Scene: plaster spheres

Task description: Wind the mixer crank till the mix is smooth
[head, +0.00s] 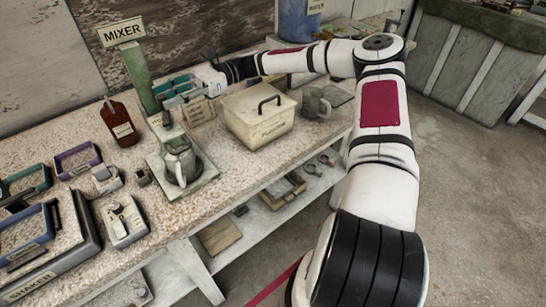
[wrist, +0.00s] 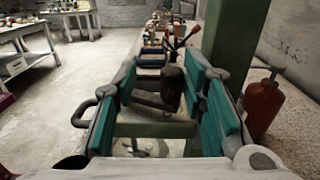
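The mixer has a green post (head: 139,78) with a MIXER sign (head: 121,32) and a metal jug (head: 181,163) on a pale base plate. My gripper (head: 170,92), with teal finger pads, is beside the post, above and behind the jug. In the wrist view my gripper (wrist: 165,78) is open, its pads apart on either side of a dark knob-like grip (wrist: 172,90), apparently the crank's. The grip looks clear of the left pad; I cannot tell whether it touches the right. The green post (wrist: 235,45) rises just right of the fingers. The mix is not visible.
A brown bottle (head: 121,124) stands left of the post; it is right of my fingers in the wrist view (wrist: 262,103). A lidded cream box (head: 259,115) and a grey mug (head: 314,102) stand to the right. Trays and a shaker (head: 50,255) fill the bench's near left.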

